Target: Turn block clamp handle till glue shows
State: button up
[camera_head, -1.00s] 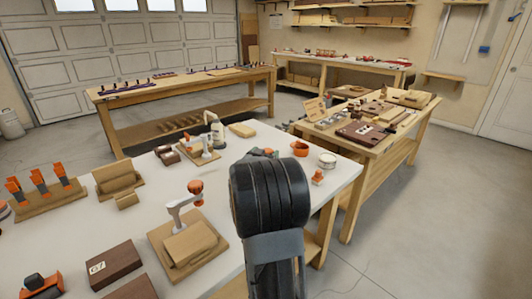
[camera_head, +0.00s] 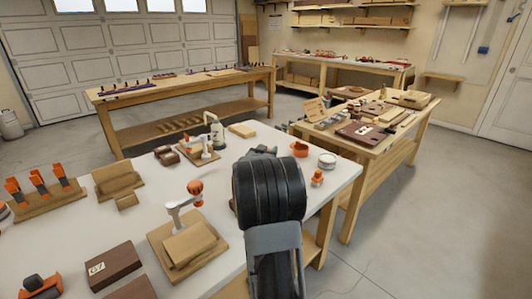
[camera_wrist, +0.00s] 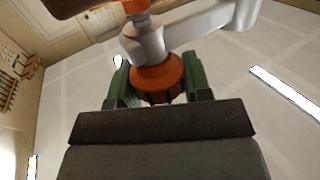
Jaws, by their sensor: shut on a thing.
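In the wrist view, the clamp's orange handle (camera_wrist: 157,76) sits between the two green fingers of my gripper (camera_wrist: 158,88), which is shut on it. The handle joins a pale grey clamp arm (camera_wrist: 195,28) running up to the right. Part of a dark brown block (camera_wrist: 72,4) shows at the top left edge. The block's joint is hidden, and I cannot make out glue.
On the white bench (camera_head: 75,235), a grey clamp with an orange knob (camera_head: 195,187) stands on a wooden board (camera_head: 160,246) left of my arm. Floor at the right is clear.

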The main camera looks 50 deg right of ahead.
jog(key=shift+c, duration=1.4)
jog(key=shift+a, duration=0.15)
jog(key=shift+c, duration=0.2)
jog(key=shift+r, duration=0.1)
jog(key=shift+g+p, duration=0.3)
jog(key=shift+p, duration=0.15)
jog(key=m+g+p, duration=0.1)
jog(key=m+g+h+p, duration=0.1)
jog(key=shift+w+r+g+p, duration=0.1)
jog(key=shift+r+g+p, duration=0.1)
jog(key=shift+g+p, duration=0.15)
jog(key=shift+f+m+g+p, duration=0.15)
jog(key=shift+m+g+p, duration=1.8)
jog(key=shift+g, duration=1.2)
jog(key=shift+m, duration=0.25)
